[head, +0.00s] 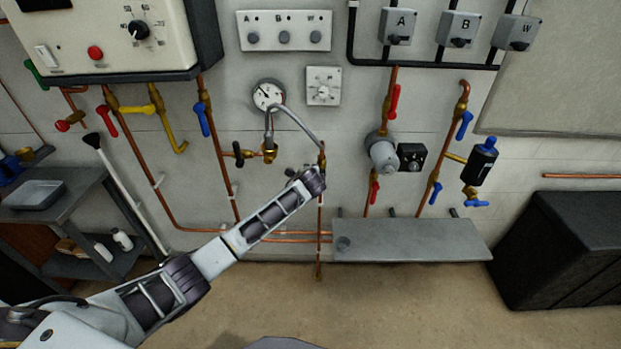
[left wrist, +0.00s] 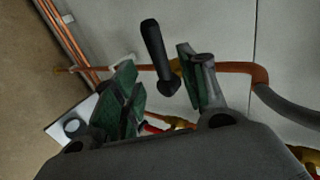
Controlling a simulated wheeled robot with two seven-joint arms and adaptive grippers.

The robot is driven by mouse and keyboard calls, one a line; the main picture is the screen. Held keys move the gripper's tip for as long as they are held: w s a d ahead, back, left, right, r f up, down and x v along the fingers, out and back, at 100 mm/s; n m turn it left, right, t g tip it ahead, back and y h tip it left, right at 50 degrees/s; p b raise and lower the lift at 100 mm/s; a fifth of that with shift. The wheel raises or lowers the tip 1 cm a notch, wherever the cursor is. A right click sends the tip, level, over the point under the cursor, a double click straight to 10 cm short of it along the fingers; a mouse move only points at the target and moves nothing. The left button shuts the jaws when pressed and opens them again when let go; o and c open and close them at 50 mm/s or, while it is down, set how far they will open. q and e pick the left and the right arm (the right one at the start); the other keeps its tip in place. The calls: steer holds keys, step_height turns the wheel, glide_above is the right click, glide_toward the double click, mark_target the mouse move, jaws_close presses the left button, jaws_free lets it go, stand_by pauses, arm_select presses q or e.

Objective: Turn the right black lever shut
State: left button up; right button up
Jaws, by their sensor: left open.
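The right black lever (left wrist: 158,52) shows in the left wrist view, standing out from a valve on a copper pipe (left wrist: 235,68). It appears in the gap between the two fingers of my left gripper (left wrist: 165,88), closer to the right finger. The fingers are open; I see no clear contact with the lever. In the head view my left gripper (head: 314,174) is at the lower end of the grey hose (head: 300,122) and hides most of the valve there. The left black lever (head: 238,154) is at the hose's other end. My right gripper is not in view.
A pressure gauge (head: 268,95) and a white dial box (head: 323,86) are on the wall above. Red levers (head: 394,100) and a grey pump (head: 381,152) are to the right. A grey shelf (head: 420,241) stands out below. Yellow and blue levers (head: 203,119) are left.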

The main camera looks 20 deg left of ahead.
arm_select(q)
steer(key=shift+v, duration=2.65)
steer(key=s+a+f+n+g+h, duration=0.1)
steer(key=s+f, duration=0.2)
steer(key=f, duration=0.9)
steer(key=s+a+f+n+g, duration=0.2)
steer(key=s+f, duration=0.2)
steer(key=f, duration=0.7)
steer(key=s+a+f+n+g+h, duration=0.1)
steer(key=s+f, duration=0.6)
steer(key=f, duration=0.2)
steer(key=s+a+f+n+g, duration=0.1)
steer(key=s+f+n, duration=0.1)
steer(key=s+f, duration=0.6)
steer(key=s+f+n+g, duration=0.3)
steer(key=s+f, duration=1.3)
steer(key=s, duration=0.5)
steer(key=s+f+n+g, duration=0.1)
steer(key=s+f, duration=0.2)
steer(key=s, duration=0.8)
steer(key=s+f+n+h, duration=0.1)
steer(key=s+f+n, duration=0.1)
steer(key=s, duration=0.9)
steer(key=shift+s+d+f+g, duration=0.2)
steer(key=shift+s+f+g, duration=0.2)
steer(key=shift+f, duration=0.25)
steer(key=shift+w, duration=0.1)
